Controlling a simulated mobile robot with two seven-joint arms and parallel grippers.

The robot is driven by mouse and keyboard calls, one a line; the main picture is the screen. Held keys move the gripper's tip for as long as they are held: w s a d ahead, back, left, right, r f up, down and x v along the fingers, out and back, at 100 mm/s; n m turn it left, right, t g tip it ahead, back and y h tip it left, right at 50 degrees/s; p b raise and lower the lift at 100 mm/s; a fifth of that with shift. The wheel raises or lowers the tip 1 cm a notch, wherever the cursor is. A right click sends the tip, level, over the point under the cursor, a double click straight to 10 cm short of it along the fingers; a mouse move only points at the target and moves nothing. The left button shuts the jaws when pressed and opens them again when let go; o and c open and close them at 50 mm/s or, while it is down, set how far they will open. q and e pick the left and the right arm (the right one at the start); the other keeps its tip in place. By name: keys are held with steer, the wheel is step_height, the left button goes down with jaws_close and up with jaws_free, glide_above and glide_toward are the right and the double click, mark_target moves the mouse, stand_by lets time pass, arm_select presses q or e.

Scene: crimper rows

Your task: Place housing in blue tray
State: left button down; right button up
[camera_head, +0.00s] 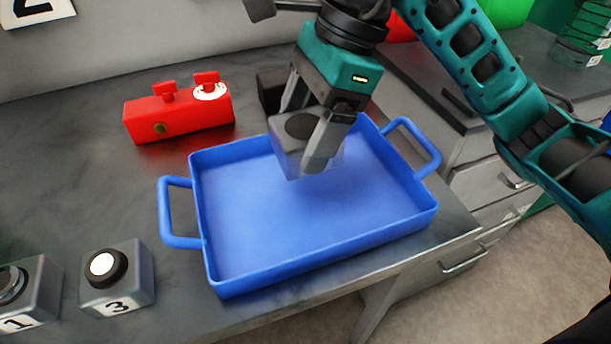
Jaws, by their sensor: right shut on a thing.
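The blue tray (320,257) lies on the grey bench and has a handle at each end. My right gripper (308,150) is over the back part of the tray, pointing down. It is shut on a grey box-shaped housing (287,150) with a dark round spot on it. The housing is at or above the tray floor; I cannot tell whether it touches. The fingers hide part of the housing. The rest of the visible tray floor is empty. My left gripper is not in view.
A red block fixture (178,117) stands behind the tray at left. Two grey button boxes, one marked 3 (117,277) and one marked 1 (30,292), stand front left. A dark block (270,90) is behind the gripper. The bench's front edge runs close to the tray.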

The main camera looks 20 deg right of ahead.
step_height(320, 180, down, 8)
steer(key=shift+f+b, duration=0.15)
steer(key=shift+b, duration=0.25)
steer(key=shift+f, duration=0.1)
steer(key=o, duration=1.7)
steer(key=shift+f, duration=0.1)
steer(key=p+v, duration=0.1)
steer(key=v, duration=1.1)
